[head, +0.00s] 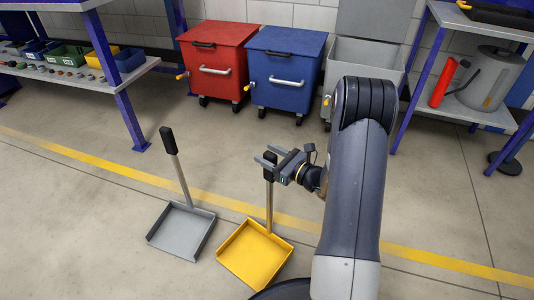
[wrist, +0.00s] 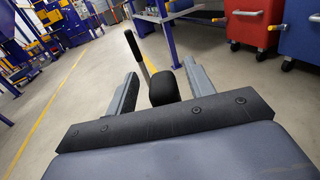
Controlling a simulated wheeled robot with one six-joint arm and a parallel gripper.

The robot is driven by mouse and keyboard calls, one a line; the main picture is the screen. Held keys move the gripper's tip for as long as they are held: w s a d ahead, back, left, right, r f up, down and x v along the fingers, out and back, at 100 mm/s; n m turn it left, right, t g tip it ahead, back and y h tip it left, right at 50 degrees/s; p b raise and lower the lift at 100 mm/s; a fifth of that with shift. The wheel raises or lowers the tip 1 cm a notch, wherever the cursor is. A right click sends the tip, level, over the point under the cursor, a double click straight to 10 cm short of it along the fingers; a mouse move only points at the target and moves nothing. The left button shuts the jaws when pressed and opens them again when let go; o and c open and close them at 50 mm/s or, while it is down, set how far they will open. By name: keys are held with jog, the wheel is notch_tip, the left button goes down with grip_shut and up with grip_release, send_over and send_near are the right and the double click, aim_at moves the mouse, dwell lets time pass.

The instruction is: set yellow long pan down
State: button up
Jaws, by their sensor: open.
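The yellow long pan (head: 255,256) rests on the floor in the head view, its scoop flat and its long handle standing up. My gripper (head: 266,159) is at the top of that handle, around its black grip. In the wrist view the black grip (wrist: 163,88) stands between the two fingers of my gripper (wrist: 162,85), with gaps showing on both sides. The gripper is open. Part of the grip is hidden behind the gripper body in the wrist view.
A grey long pan (head: 182,231) stands on the floor just left, its handle upright. Red (head: 217,62), blue (head: 283,68) and grey (head: 362,62) wheeled bins line the wall. A shelf (head: 88,85) with small trays stands at left. Floor between pans and bins is clear.

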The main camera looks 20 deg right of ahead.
jog(key=p+v, duration=0.2)
jog(key=v, duration=0.8)
jog(key=shift+w+a, duration=0.1)
jog(key=b+x, duration=0.2)
jog(key=x, duration=0.7)
jog(key=shift+w+a+f, duration=0.1)
jog(key=shift+w+a, duration=0.15)
jog(key=shift+w+a+r+p, duration=0.1)
jog(key=shift+w+r+p, duration=0.15)
jog(key=shift+r, duration=0.25)
jog(key=shift+w+a+r+p, duration=0.15)
jog(key=shift+w+r, duration=0.1)
jog(key=shift+r, duration=0.25)
jog(key=shift+r+p, duration=0.45)
jog(key=shift+r, duration=0.25)
